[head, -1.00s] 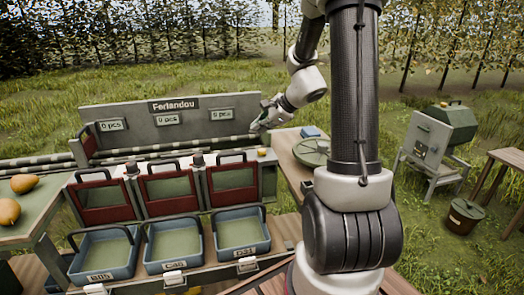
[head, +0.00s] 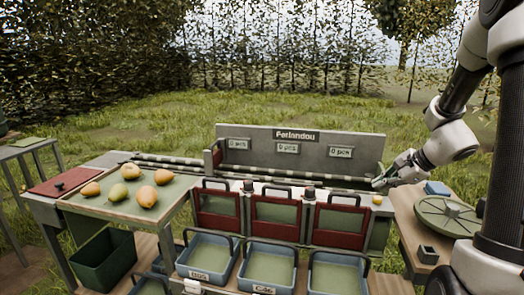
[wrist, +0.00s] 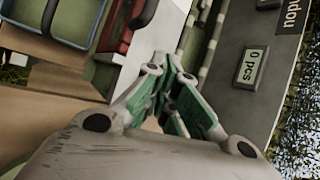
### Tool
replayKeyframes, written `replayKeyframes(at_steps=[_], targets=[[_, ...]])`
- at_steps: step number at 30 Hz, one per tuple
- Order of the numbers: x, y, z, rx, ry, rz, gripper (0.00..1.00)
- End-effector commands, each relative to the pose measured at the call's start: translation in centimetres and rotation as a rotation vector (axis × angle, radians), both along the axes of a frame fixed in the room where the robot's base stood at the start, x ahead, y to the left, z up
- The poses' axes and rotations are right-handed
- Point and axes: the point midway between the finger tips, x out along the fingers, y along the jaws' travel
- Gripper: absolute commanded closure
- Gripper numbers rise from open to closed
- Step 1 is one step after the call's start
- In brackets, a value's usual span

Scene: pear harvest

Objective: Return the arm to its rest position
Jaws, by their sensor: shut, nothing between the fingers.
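My gripper (head: 380,183) is at the right end of the sorting machine (head: 300,146), in front of its grey back panel. In the wrist view its green-lined fingers (wrist: 168,62) are shut with nothing between them. The arm comes down to it from the upper right of the head view. Beyond the fingers, the wrist view shows the white machine top and a "0 pcs" display (wrist: 252,67).
Several pears (head: 119,192) lie on the tray table (head: 90,207) at left. Blue crates (head: 268,269) stand before red gates (head: 275,222). A green bin (head: 103,258) stands below.

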Motion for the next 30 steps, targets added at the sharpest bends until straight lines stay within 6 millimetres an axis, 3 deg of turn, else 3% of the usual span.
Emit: replayKeyframes(at_steps=[2,5,12,18,22,30], targets=[[-3.4,0.5,-0.4,-0.072,0.031,0.153,1.0],[-8.3,1.7,0.7,-0.193,0.05,0.4,1.0],[-18.1,3.1,5.0,-0.501,0.064,0.926,1.0],[-24.7,3.0,9.0,-0.811,0.04,1.271,1.0],[-26.6,3.4,10.9,-0.96,-0.021,1.35,1.0],[-26.9,5.3,13.3,-1.061,-0.157,1.371,1.0]])
